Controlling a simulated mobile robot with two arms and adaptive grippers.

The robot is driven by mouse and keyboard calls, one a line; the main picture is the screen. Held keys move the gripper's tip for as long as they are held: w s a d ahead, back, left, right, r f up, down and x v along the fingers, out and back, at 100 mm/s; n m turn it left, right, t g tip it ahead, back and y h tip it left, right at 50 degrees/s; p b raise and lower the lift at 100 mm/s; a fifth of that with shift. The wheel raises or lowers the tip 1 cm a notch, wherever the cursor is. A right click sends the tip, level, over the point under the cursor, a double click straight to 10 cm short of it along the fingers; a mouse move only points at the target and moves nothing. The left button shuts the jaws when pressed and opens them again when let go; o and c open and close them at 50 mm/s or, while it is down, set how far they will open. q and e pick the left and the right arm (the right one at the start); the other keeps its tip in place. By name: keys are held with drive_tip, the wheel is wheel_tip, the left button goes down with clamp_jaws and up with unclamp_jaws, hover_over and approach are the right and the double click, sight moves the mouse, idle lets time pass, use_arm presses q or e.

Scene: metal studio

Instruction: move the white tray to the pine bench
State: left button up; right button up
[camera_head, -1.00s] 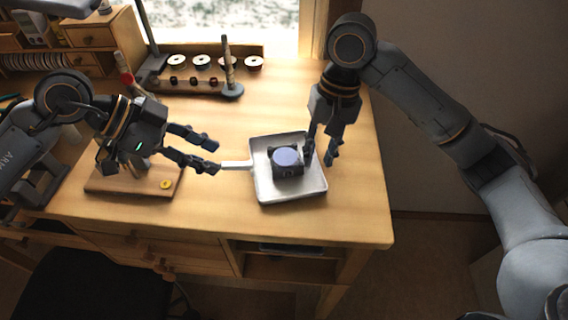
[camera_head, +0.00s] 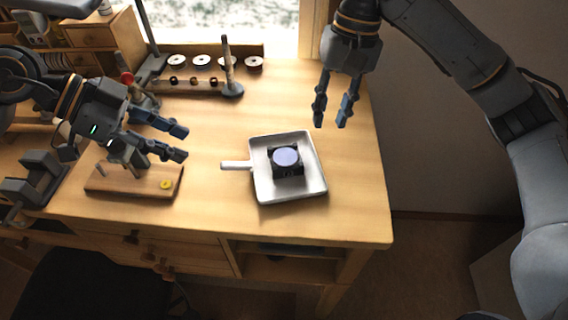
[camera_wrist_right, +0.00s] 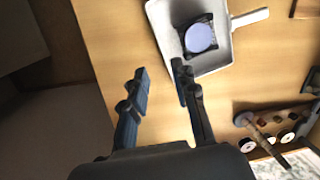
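The white tray (camera_head: 290,192) with a handle on its left rests on the wooden bench (camera_head: 215,215), near the right front corner. A dark square block with a pale lilac round top (camera_head: 287,160) sits in the tray. My left gripper (camera_head: 186,143) is open and empty, left of the tray handle and apart from it. My right gripper (camera_head: 332,124) is open and empty, raised behind the tray and a little to its right. In the right wrist view, the tray (camera_wrist_right: 212,64) lies beyond the open fingers of my right gripper (camera_wrist_right: 160,72).
A rack with several spools (camera_head: 203,62) stands at the back by the window. A wooden board with a yellow disc (camera_head: 165,184) lies at the front left. Small drawers (camera_head: 95,38) stand at the back left. The bench between rack and tray is clear.

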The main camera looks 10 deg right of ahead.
drive_tip(key=shift+w+d+r, duration=0.1)
drive_tip(key=shift+d+r, duration=0.1)
drive_tip(key=shift+r, duration=1)
